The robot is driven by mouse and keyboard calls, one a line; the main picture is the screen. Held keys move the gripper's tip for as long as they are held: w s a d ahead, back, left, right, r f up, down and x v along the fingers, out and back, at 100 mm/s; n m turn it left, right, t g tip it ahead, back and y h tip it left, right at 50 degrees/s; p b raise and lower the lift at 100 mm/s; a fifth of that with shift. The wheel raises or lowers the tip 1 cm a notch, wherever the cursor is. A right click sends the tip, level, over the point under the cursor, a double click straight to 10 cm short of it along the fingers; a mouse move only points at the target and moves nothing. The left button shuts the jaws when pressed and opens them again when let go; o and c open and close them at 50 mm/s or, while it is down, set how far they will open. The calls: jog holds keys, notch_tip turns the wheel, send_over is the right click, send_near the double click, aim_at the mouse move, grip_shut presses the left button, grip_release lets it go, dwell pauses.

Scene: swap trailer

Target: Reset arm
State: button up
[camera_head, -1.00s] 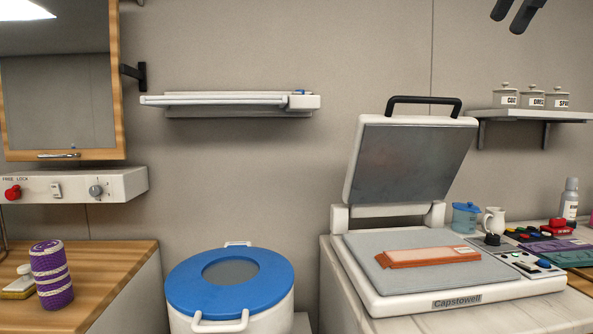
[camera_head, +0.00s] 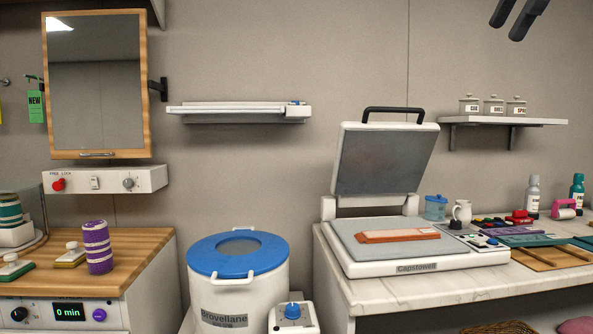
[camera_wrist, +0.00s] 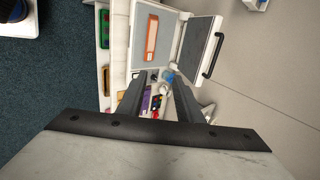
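My gripper (camera_head: 519,16) shows as two dark fingers at the top right edge of the head view, in front of the wall. In the wrist view my gripper (camera_wrist: 158,88) has its two fingers apart with nothing between them. It is well clear of the press (camera_head: 421,267), whose lid stands raised. An orange and white flat piece (camera_head: 398,236) lies on the grey press bed. The same piece also shows in the wrist view (camera_wrist: 151,38).
A white tub with a blue lid (camera_head: 237,255) stands left of the press. A wall shelf (camera_head: 502,121) holds small jars at the right. Bottles and coloured items crowd the right counter. A purple striped roll (camera_head: 97,247) stands on the wooden counter at the left.

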jog(key=w+a+f+n+g, duration=0.1)
jog(key=w+f+n, duration=0.15)
jog(key=f, duration=0.55)
jog(key=w+a+f+n, duration=0.1)
jog(key=f+n, duration=0.2)
jog(key=f, duration=0.6)
jog(key=s+a+f+n, duration=0.1)
jog(key=s+f+n, duration=0.2)
jog(key=f, duration=1.3)
jog(key=s+a+f+n+g, duration=0.1)
jog(key=s+f+n, duration=0.3)
jog(key=f, duration=1.3)
jog(key=s+a+f+n+g, duration=0.1)
jog(key=s+f+n, duration=0.3)
jog(key=f, duration=1.3)
jog(key=shift+s+a+h, duration=0.4)
jog(key=shift+s, duration=0.85)
